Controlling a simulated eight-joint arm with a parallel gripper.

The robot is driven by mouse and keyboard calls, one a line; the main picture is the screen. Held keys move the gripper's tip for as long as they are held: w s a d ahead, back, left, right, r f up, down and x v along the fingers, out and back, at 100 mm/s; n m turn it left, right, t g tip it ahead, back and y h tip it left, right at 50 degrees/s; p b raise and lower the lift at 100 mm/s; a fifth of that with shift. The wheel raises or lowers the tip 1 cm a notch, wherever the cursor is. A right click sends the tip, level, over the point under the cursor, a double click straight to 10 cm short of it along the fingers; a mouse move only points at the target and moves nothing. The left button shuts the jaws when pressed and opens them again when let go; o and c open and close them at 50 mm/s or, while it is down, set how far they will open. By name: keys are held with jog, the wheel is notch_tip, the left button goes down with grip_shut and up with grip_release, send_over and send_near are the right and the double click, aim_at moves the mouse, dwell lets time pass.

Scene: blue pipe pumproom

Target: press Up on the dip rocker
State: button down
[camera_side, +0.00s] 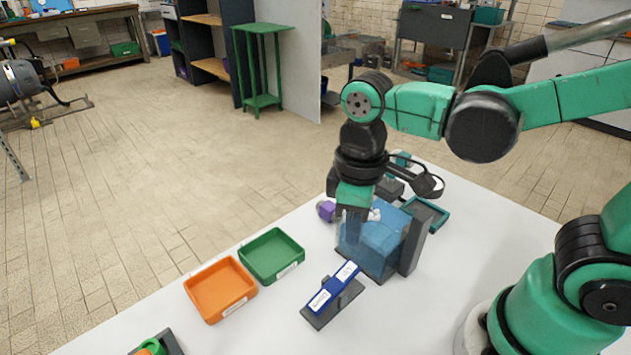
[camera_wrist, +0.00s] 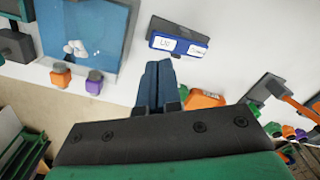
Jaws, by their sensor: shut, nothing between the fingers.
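The dip rocker (camera_side: 334,287) is a blue bar with two white labels on a dark grey base, on the white table. In the side view its end near the blue box looks raised and its other end low. In the wrist view the rocker (camera_wrist: 178,42) lies beyond my fingertips; its left label (camera_wrist: 165,43) seems to read "Up", and the right label is too small to read surely. My gripper (camera_side: 352,238) is shut and empty, pointing down, and shows by the blue box in the side view. Its fingers (camera_wrist: 157,75) point toward the rocker in the wrist view, apart from it.
A clear blue box (camera_side: 374,240) with a dark side stands close to my gripper, right of the rocker. Orange (camera_side: 220,290) and green (camera_side: 271,256) trays lie left of the rocker. A purple knob (camera_wrist: 94,82) and an orange knob (camera_wrist: 60,75) stand by the box.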

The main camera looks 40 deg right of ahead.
notch_tip(320, 180, up, 5)
jog(key=shift+f, duration=0.2)
jog(key=shift+d, duration=0.1)
jog(key=w+d+f+m+t, duration=0.1)
jog(key=w+d+m+t, duration=0.2)
jog(key=d+m+t, duration=0.3)
jog(key=shift+d+f+t, duration=0.15)
jog(key=shift+f+t, duration=0.25)
jog(key=shift+t, duration=0.2)
jog(key=s+a+r+g+h, duration=0.1)
jog(key=a+r+g, duration=0.1)
jog(key=a, duration=0.4)
jog(key=s+a+r+g+h, duration=0.1)
jog(key=a+r+g+h, duration=0.1)
jog(key=a+g, duration=0.3)
jog(key=shift+s+a+r+h, duration=0.2)
jog(key=shift+s+a+h, duration=0.1)
jog(key=shift+a, duration=0.45)
